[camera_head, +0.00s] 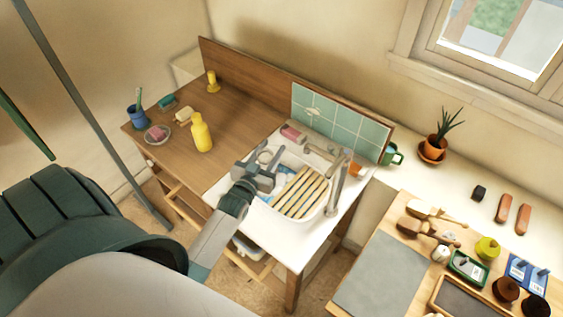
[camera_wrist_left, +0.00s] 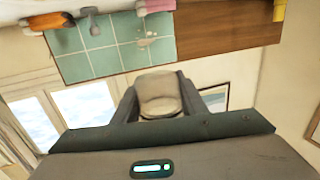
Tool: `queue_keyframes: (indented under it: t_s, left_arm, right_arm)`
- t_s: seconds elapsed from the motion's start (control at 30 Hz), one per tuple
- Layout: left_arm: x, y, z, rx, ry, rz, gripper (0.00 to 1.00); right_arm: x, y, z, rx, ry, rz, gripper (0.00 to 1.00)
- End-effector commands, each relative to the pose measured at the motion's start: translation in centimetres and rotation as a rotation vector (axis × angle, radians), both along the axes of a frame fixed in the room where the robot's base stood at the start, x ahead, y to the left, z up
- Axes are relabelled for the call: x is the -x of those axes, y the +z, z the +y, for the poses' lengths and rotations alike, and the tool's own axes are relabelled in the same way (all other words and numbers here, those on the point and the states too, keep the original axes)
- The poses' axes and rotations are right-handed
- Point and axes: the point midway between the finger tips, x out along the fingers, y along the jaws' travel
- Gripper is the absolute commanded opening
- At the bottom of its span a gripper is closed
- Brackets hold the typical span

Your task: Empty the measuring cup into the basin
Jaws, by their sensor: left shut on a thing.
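The white basin (camera_head: 317,212) is set into the counter, with a slatted wooden rack (camera_head: 299,193) across part of it. My left gripper (camera_head: 265,168) is over the basin's left side. It is shut on a pale cup, taken to be the measuring cup (camera_head: 267,156), whose rounded rim shows just beyond the fingers. In the left wrist view the beige cup (camera_wrist_left: 160,96) sits between both fingers (camera_wrist_left: 160,100). Its contents and exact tilt cannot be told. Something blue and white lies in the basin by the gripper. My right gripper is out of view.
A pink soap (camera_head: 293,133) lies behind the basin. A yellow bottle (camera_head: 200,134) stands on the wooden counter to the left. A table with brushes and tins is at the lower right.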

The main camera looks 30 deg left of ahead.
Motion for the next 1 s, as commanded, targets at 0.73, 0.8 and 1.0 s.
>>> queue_keyframes:
  t_s: [0.73,0.8,1.0]
  left_arm:
    - [1.5,2.1,4.6,-0.001,0.0,0.0,0.15]
    - [1.5,2.1,4.6,-0.001,0.0,0.0,0.15]
    - [1.5,2.1,4.5,-0.001,0.0,0.0,0.15]
  right_arm:
    - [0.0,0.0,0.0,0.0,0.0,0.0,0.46]
    - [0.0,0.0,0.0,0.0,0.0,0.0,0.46]
    - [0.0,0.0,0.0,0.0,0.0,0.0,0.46]
